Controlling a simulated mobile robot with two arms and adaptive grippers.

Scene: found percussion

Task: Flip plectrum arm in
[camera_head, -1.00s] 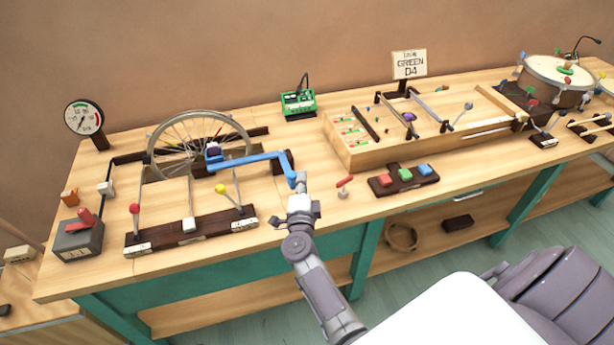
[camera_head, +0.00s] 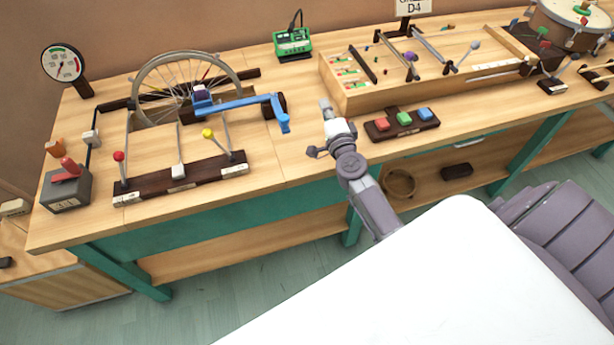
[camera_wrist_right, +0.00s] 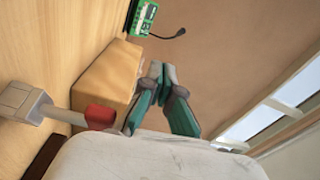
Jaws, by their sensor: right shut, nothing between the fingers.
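The blue plectrum arm (camera_head: 240,103) extends from the spoked wheel (camera_head: 184,88) to the right, and its end bends down toward the bench's front. The blue arm does not show in the wrist view. My left gripper is not in view.
A red-handled lever (camera_wrist_right: 100,115) is close to my right gripper in the wrist view. The wooden box instrument (camera_head: 352,103) and the colored button block (camera_head: 402,124) are to the right. A green device (camera_head: 292,44) stands behind. Levers with red and yellow knobs line the dark bar (camera_head: 205,176).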

